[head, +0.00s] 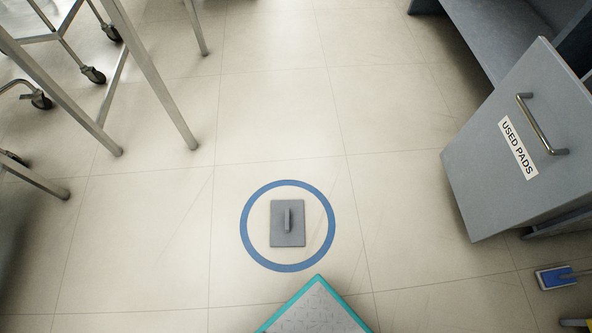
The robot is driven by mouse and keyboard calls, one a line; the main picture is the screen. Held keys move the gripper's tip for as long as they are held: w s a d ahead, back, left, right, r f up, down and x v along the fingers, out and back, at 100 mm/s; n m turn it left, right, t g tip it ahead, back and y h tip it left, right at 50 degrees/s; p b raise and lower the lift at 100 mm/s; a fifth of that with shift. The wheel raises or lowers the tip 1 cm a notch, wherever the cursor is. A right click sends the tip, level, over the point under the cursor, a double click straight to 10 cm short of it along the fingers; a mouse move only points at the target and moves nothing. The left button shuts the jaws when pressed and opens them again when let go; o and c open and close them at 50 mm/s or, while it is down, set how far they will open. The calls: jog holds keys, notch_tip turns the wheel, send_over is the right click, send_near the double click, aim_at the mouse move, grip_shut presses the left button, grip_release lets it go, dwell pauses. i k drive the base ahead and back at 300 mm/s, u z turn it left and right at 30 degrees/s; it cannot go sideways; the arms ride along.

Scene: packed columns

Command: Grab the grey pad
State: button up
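The grey pad (281,233) lies flat on the tiled floor. It is a rectangular plate with a raised upright grip in its middle. It sits inside a blue ring (331,226) marked on the floor, with bare tile between the pad and the ring. Nothing touches or covers the pad. My gripper is not in view.
A grey door or drawer front labelled USED PADS (490,185) stands out at the right. A blue tool (553,277) lies below it. A teal-edged grey panel (318,312) is just below the ring. Metal table legs (150,75) and casters stand at upper left. The middle floor is clear.

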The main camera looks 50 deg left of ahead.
aim_at(287, 224)
jog(key=u, duration=1.7)
jog(key=k, duration=1.15)
jog(key=u, duration=0.95)
jog(key=i, duration=1.4)
jog(key=z, duration=0.45)
